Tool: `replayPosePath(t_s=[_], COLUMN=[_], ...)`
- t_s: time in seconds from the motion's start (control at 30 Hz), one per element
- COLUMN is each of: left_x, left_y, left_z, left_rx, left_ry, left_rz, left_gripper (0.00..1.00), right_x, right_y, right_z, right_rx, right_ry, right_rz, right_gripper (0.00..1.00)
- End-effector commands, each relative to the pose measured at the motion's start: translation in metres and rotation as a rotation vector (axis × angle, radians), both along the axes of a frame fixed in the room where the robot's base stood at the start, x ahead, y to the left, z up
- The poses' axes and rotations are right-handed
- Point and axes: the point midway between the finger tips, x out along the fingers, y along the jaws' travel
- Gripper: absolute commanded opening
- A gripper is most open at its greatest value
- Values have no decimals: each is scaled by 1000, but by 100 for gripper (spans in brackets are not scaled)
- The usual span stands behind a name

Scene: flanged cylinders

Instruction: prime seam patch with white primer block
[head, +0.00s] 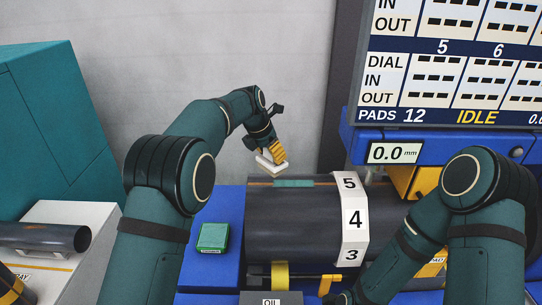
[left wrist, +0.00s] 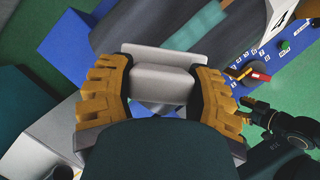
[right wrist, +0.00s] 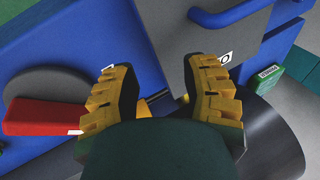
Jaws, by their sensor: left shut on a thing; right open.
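My left gripper (head: 275,155) is shut on the white primer block (head: 270,166) and holds it just above the left top of the dark cylinder (head: 290,225). The block (left wrist: 160,82) sits between both yellow fingers in the left wrist view. The seam patch appears as a green strip (head: 294,183) along the cylinder's top, just right of and below the block; a green strip (left wrist: 198,27) also shows in the left wrist view. The block appears apart from the strip. My right gripper (right wrist: 165,100) is open and empty, low by the machine's blue front.
A green box (head: 213,237) sits on the blue surface at left. A red handle (right wrist: 40,117) is beside my right gripper. A display panel (head: 455,70) reading IDLE stands at upper right. Another dark cylinder (head: 45,237) lies far left.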

Motion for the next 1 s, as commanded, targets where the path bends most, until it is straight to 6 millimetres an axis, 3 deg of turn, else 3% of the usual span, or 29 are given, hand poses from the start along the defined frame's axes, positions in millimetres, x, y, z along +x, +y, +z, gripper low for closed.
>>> replayPosePath(t_s=[0.27,0.63,1.0], left_x=[0,1,1], left_y=[0,-1,0], left_z=[4,30,30], left_rx=[-1,-1,-1], left_ry=[-2,-3,-2], left_rz=[-1,-1,-1], left_gripper=[13,13,13], right_x=[0,0,0], right_y=[0,0,0], right_z=[0,0,0], right_rx=[0,0,0], right_ry=[0,0,0], right_rz=[0,0,0], right_gripper=[45,45,45])
